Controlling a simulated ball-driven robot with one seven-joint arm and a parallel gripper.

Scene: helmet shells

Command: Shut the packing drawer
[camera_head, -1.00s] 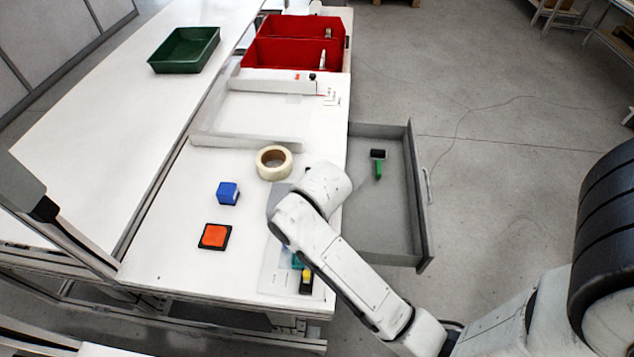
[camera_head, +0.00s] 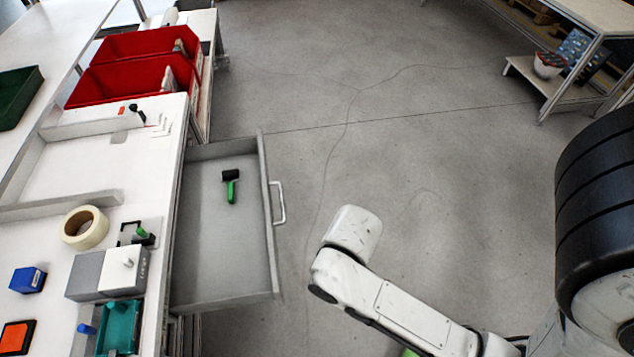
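The packing drawer (camera_head: 222,255) is a grey open-topped drawer standing pulled out from the right side of the white workbench (camera_head: 95,185). Its silver bar handle (camera_head: 279,203) is on the outer front panel, facing right over the floor. A small roller with a black head and green handle (camera_head: 231,187) lies inside the drawer. My arm reaches up from the lower right, and its visible upper bend is over the floor, right of the drawer and apart from the handle in the picture. My gripper is not visible.
The bench carries red bins (camera_head: 130,78), a tape roll (camera_head: 85,228), a grey-white box (camera_head: 110,270), a teal holder (camera_head: 119,328), a blue block (camera_head: 28,280) and an orange pad (camera_head: 16,337). Open floor lies right of the drawer. A shelf unit (camera_head: 580,50) stands far right.

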